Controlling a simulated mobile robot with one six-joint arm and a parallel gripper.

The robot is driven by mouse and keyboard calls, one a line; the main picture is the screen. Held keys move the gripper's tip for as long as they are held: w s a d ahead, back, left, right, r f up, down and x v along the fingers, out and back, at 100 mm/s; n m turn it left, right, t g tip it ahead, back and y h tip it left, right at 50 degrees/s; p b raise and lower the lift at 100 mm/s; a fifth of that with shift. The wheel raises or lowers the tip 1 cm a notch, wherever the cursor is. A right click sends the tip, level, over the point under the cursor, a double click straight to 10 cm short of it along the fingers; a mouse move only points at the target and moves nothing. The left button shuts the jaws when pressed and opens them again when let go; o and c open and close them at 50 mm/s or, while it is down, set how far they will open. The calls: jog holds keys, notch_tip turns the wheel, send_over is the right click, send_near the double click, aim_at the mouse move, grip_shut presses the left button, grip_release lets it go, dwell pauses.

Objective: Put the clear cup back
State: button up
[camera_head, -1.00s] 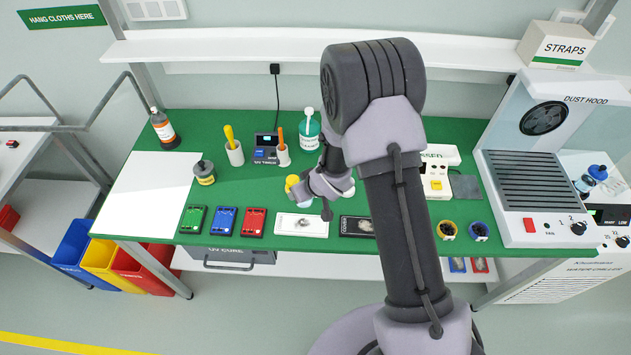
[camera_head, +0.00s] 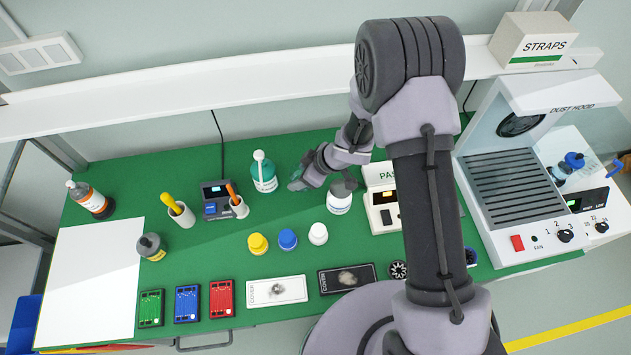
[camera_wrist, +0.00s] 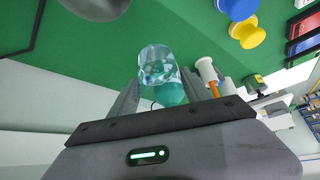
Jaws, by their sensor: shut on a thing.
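The clear cup (camera_wrist: 157,62) is between the two fingers of my gripper (camera_wrist: 160,85) in the wrist view, and the gripper is shut on it. In the head view my gripper (camera_head: 305,177) is toward the back of the green bench (camera_head: 215,255), between the teal bottle and the white bottle. The cup (camera_head: 296,185) is small there and hard to make out. I cannot tell whether its base touches the bench.
The teal bottle (camera_head: 264,172) stands close left of my gripper, and the white bottle (camera_head: 340,197) close right. Yellow (camera_head: 258,243), blue (camera_head: 287,239) and white (camera_head: 318,234) capped pieces stand in front. A tool holder (camera_head: 181,214) is farther left.

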jog(key=f, duration=0.3)
jog(key=f+b, duration=0.1)
jog(key=f, duration=0.2)
jog(key=f+b, duration=0.1)
jog(key=f, duration=0.1)
jog(key=shift+s+f, duration=0.25)
jog(key=shift+f, duration=0.15)
jog(key=shift+r, duration=0.15)
jog(key=o, duration=1.6)
jog(key=shift+o, duration=0.2)
